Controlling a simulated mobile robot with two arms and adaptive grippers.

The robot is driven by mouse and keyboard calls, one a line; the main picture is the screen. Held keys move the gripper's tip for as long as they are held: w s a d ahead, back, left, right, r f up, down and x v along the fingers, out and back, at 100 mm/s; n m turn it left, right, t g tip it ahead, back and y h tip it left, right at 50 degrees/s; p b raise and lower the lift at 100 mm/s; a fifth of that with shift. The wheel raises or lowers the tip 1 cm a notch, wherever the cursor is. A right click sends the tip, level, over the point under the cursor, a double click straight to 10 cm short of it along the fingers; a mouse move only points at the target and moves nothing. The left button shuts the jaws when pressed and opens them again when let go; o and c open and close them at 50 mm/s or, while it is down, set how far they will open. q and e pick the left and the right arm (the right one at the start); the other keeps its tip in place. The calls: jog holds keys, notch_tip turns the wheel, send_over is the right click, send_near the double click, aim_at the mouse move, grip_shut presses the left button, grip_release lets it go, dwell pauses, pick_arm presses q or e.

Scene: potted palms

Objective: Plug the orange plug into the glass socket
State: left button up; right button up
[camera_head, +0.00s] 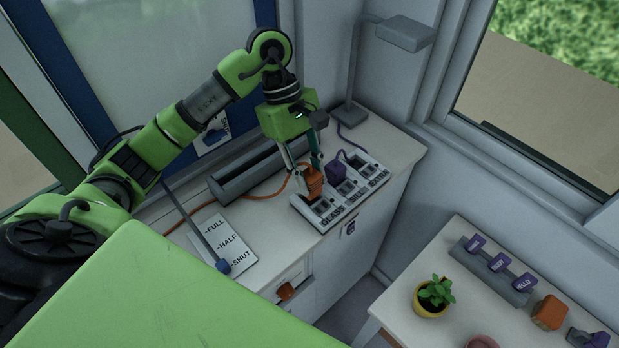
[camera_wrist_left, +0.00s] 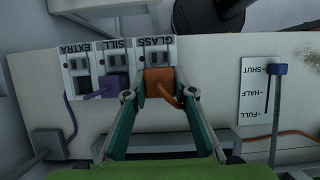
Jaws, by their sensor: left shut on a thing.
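The orange plug (camera_head: 314,184) is between the fingertips of my left gripper (camera_head: 306,172), which is shut on it. The plug is at the socket strip, over the lower part of the panel marked GLASS (camera_head: 321,209). In the left wrist view the orange plug (camera_wrist_left: 159,82) sits just below the dark outlets of the GLASS panel (camera_wrist_left: 155,50), between the fingertips (camera_wrist_left: 160,94). I cannot tell whether it touches the panel or hovers above it. Its orange cord (camera_head: 284,184) trails left. My right gripper is not in view.
A purple plug (camera_head: 336,172) is close beside the orange plug, at the SILL panel (camera_wrist_left: 113,62). The EXTRA panel (camera_wrist_left: 77,65) is beyond. A grey trough (camera_head: 250,174), a lamp (camera_head: 350,110) and a blue-tipped lever (camera_head: 223,266) stand on the same counter.

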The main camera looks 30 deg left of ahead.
aim_at(310, 186)
pick_arm(q)
jog(key=shift+w+f, duration=0.15)
jog(key=f, duration=0.1)
jog(key=f+p, duration=0.2)
jog(key=shift+w+a, duration=0.2)
jog(key=shift+w, duration=0.05)
jog(key=shift+f+p, duration=0.3)
jog(key=shift+f, duration=0.2)
jog(key=shift+f+b, duration=0.2)
jog(key=shift+b, duration=0.15)
jog(key=o, duration=1.1)
